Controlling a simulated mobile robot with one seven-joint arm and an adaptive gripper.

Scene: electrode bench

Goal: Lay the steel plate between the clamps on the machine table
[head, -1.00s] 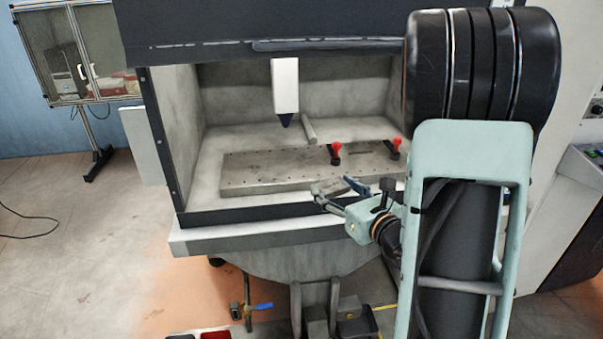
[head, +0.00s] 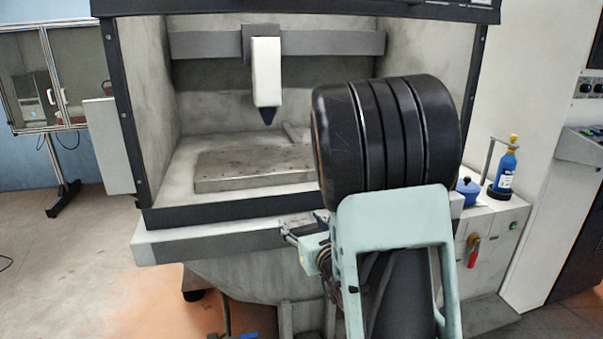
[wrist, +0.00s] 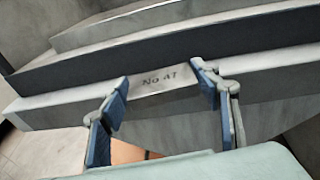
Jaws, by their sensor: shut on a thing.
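The steel plate (wrist: 162,79), a thin grey piece marked "No 41", sits between the blue-padded fingertips of my gripper (wrist: 160,84) in the wrist view. My gripper is shut on it, in front of the machine's front ledge. In the head view, my gripper is small and partly covered by my arm, and I cannot make out the plate there. The machine table (head: 230,182), a grey slab with rows of holes, lies inside the enclosure beyond the gripper. My arm covers its right part, and the clamps are not visible now.
The enclosure's dark front sill (head: 230,212) and pale ledge (head: 200,243) lie between my gripper and the table. A white tool head (head: 266,72) with a dark tip hangs above the table. A blue bottle (head: 506,172) and blue pot (head: 467,192) stand at the right.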

